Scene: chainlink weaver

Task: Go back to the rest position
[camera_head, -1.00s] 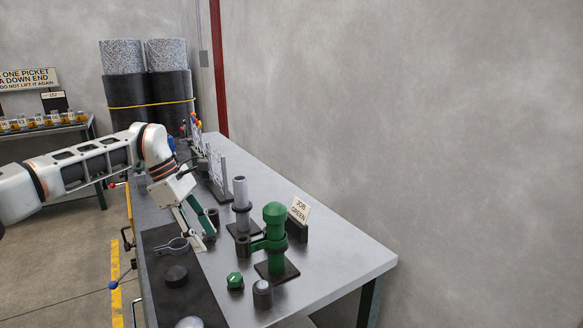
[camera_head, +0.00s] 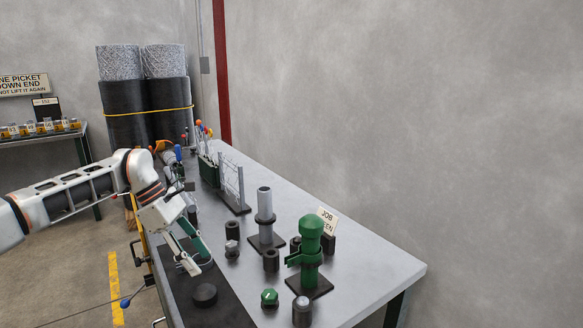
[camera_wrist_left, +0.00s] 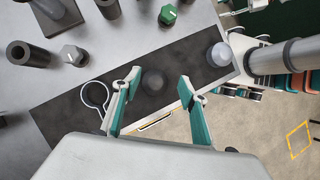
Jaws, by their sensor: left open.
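My left gripper (camera_head: 196,264) is open and empty above the dark mat (camera_head: 222,302) on the workbench. Its two green-lined fingers are spread in the left wrist view (camera_wrist_left: 158,82), with a round black puck (camera_wrist_left: 153,82) seen between them and below. A grey ring-shaped clamp (camera_wrist_left: 95,96) lies on the mat beside one finger; in the head view the gripper seems to hide it. A green capped post (camera_head: 310,252) with a green band stands to the right of the gripper. My right gripper is not in view.
A grey post (camera_head: 265,215) and several short dark cylinders (camera_head: 271,260) stand on the bench right of my arm. A green knob (camera_head: 269,297) is near the front. A mesh panel (camera_head: 231,180) stands farther back. The bench's right side is clear.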

